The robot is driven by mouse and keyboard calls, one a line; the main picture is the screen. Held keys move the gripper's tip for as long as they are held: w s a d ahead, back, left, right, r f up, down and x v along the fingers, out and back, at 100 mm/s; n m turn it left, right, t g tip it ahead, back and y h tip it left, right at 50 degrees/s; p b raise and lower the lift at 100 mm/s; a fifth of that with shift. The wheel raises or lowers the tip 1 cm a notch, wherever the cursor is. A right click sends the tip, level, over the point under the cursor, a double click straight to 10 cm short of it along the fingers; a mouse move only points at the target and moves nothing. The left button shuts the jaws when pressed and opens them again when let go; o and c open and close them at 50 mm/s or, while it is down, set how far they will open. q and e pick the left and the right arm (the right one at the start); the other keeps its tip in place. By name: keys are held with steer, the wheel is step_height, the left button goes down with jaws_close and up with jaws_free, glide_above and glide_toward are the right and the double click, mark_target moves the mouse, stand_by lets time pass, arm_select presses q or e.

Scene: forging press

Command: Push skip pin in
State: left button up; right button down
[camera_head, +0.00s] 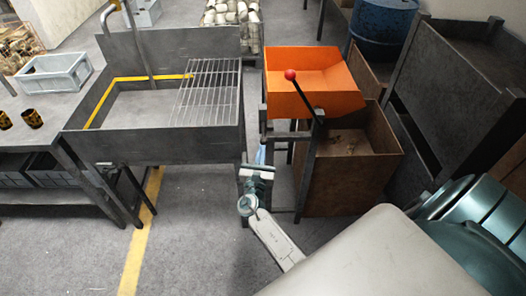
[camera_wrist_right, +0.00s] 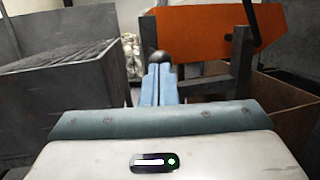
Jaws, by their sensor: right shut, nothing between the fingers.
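The orange skip (camera_head: 312,80) sits tilted on a dark metal stand, and it also shows in the right wrist view (camera_wrist_right: 205,35). A dark round knob (camera_wrist_right: 160,57), which looks like the pin's end, is straight ahead of my right fingertips in the right wrist view. My right gripper (camera_head: 260,155) is in front of the stand's left side, and its blue fingers (camera_wrist_right: 159,82) are shut and empty. They look close to the knob; I cannot tell whether they touch. The pin's shaft is hidden. My left gripper is not in view.
A lever with a red knob (camera_head: 290,75) stands at the skip's front. A brown bin (camera_head: 350,175) is right of the stand. A grey metal trough (camera_head: 150,140) with a wire grate stands left. The floor (camera_head: 200,240) between is clear.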

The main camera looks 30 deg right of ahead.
mark_target(261, 142)
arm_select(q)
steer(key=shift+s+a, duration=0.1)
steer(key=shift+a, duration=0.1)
